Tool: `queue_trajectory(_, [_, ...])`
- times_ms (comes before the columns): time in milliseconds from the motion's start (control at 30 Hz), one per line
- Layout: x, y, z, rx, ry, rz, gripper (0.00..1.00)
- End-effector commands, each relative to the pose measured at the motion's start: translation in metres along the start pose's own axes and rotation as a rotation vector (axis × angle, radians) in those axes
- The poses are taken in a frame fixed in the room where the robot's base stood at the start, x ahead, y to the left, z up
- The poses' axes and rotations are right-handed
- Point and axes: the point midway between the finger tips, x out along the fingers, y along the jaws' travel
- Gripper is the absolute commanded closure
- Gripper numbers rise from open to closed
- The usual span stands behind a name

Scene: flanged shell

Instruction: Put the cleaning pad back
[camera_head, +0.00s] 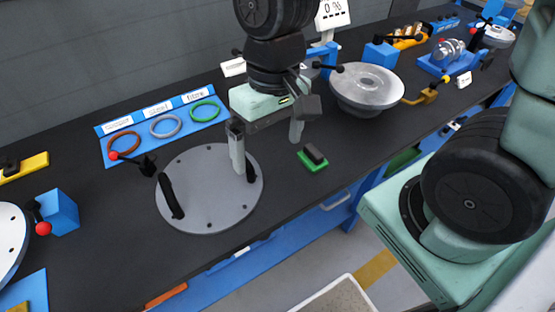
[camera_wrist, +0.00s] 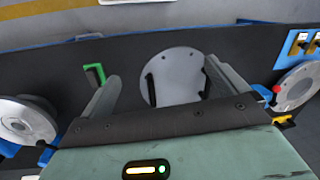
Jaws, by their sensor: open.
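The cleaning pad appears to be the small item with a dark block on a flat green part (camera_head: 313,159), lying on the black bench right of the grey disc. I cannot tell whether the green part is its base or a holder. It shows in the wrist view (camera_wrist: 94,73) beside the left finger. My gripper (camera_head: 267,151) is open and empty above the bench. One finger is over the disc near its right handle; the other is between disc and pad. Both fingers also show in the wrist view (camera_wrist: 161,72).
The grey round plate (camera_head: 208,195) with two black handles lies on the bench. A blue board with coloured rings (camera_head: 166,125) is behind it. A silver flanged shell (camera_head: 365,88) stands to the right. The bench front is mostly clear.

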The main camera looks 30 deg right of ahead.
Motion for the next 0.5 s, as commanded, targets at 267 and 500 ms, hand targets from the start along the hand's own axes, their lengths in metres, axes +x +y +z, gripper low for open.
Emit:
queue_trajectory(267, [-0.017, -0.038, 0.058, -0.458, 0.041, 0.086, 0.02])
queue_trajectory(500, [-0.018, -0.040, 0.061, -0.487, 0.042, 0.092, 0.02])
